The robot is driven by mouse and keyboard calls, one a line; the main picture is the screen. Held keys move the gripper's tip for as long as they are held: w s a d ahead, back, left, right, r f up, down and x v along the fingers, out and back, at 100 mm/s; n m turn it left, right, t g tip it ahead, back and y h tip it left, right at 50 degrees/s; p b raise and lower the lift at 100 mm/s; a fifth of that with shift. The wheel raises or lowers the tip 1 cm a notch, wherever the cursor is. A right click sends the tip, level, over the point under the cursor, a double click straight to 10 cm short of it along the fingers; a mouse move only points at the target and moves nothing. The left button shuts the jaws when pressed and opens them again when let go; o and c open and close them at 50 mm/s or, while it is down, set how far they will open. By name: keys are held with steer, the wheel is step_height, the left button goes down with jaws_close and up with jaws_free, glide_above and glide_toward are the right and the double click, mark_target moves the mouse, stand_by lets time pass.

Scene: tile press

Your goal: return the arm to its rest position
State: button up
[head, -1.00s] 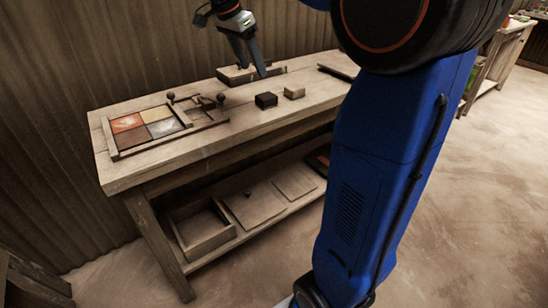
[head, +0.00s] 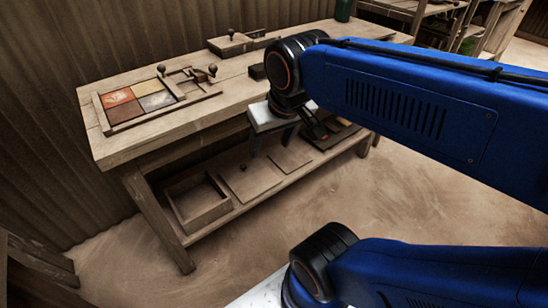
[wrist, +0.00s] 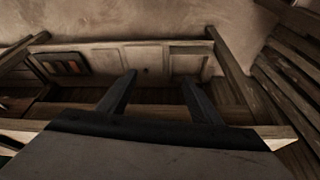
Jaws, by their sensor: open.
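My gripper (head: 272,147) hangs in front of the bench's front edge, pointing down over the lower shelf, in the head view. Its two dark fingers are spread apart with nothing between them. The wrist view also shows my gripper (wrist: 158,77) open and empty, with the shelf beyond the fingertips. My blue arm is folded and crosses the right half of the head view, hiding part of the bench.
The lower shelf carries an open box (head: 199,203) and flat lids. Floor on the right is clear.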

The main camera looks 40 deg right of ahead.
steer(key=shift+s+a+f+n, duration=0.2)
steer(key=shift+s+f+n, duration=0.2)
steer(key=shift+s+f, duration=0.3)
steer(key=shift+s+a+f+n, duration=0.2)
steer(key=shift+s+f+n, duration=0.25)
steer(key=shift+f, duration=0.3)
